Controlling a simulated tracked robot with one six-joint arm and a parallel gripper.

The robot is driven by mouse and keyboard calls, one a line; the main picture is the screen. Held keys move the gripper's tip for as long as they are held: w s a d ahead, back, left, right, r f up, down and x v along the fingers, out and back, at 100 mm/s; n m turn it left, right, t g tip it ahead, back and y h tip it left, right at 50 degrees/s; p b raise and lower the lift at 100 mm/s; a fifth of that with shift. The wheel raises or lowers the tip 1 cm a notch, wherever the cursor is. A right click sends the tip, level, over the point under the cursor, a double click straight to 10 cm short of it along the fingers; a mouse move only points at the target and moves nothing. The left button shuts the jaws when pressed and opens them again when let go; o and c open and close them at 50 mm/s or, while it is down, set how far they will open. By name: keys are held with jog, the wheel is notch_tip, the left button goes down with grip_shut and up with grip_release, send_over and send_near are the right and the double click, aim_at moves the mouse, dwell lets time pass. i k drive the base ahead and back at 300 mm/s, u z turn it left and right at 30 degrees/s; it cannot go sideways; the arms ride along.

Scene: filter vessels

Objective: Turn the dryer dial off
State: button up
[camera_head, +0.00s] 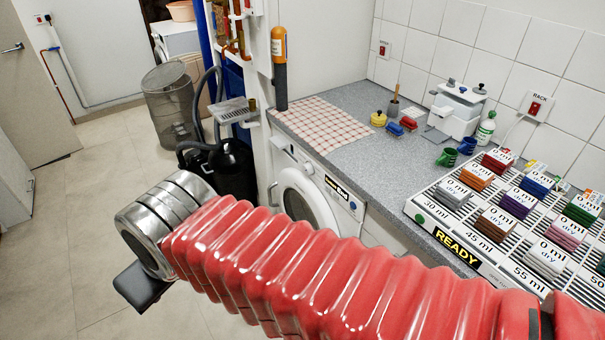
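A white front-loading machine (319,190) with a round door stands under the grey counter, and I cannot tell for sure that it is the dryer. Its upper panel has a dark round knob (307,168), a black label too small to read, and a blue round control (353,206). I cannot tell which control is the dryer dial or where it points. My red ribbed arm crosses the front and hides the machine's lower part. My gripper (142,287) shows only as a dark piece below the metal wrist, left of the machine and apart from it; its fingers are not clear.
The counter (352,150) holds a checked cloth (326,124), small coloured items and a slatted rack (432,210) marked READY with several coloured blocks. A black canister (232,168) with a hose and a mesh bin (170,100) stand left. The floor (75,215) at left is clear.

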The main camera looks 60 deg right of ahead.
aim_at(308, 169)
jog(key=u, duration=0.05)
jog(key=i, duration=1)
jog(key=z, duration=0.05)
